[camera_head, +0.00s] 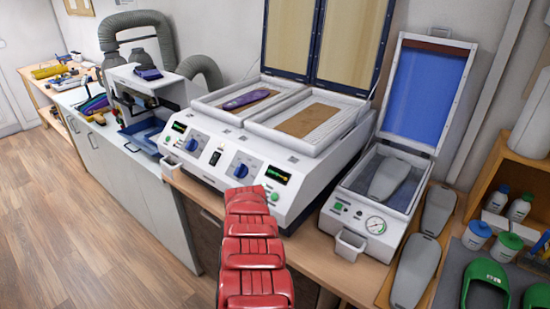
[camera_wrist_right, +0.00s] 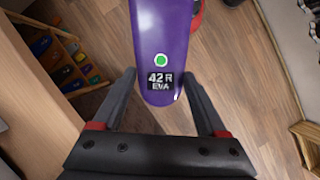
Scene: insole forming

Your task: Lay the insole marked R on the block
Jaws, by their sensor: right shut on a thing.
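My right gripper (camera_wrist_right: 160,88) is shut on a purple insole (camera_wrist_right: 162,28) in the right wrist view. The insole has a green dot and a black label reading 42 R EVA near the end by my fingers; its far end is cut off by the picture edge. Wooden floor shows beneath it. In the head view, a grey foot-shaped block (camera_head: 388,178) lies in the open press (camera_head: 352,198) with the blue-sheeted lid raised. Nothing lies on the block. My right gripper and its insole do not show in the head view. My left gripper is not in view.
Another purple insole (camera_head: 246,100) lies in the left tray of the open white heater (camera_head: 240,160); its right tray (camera_head: 308,120) holds only a brown sheet. More grey blocks (camera_head: 412,270) lie right of the press.

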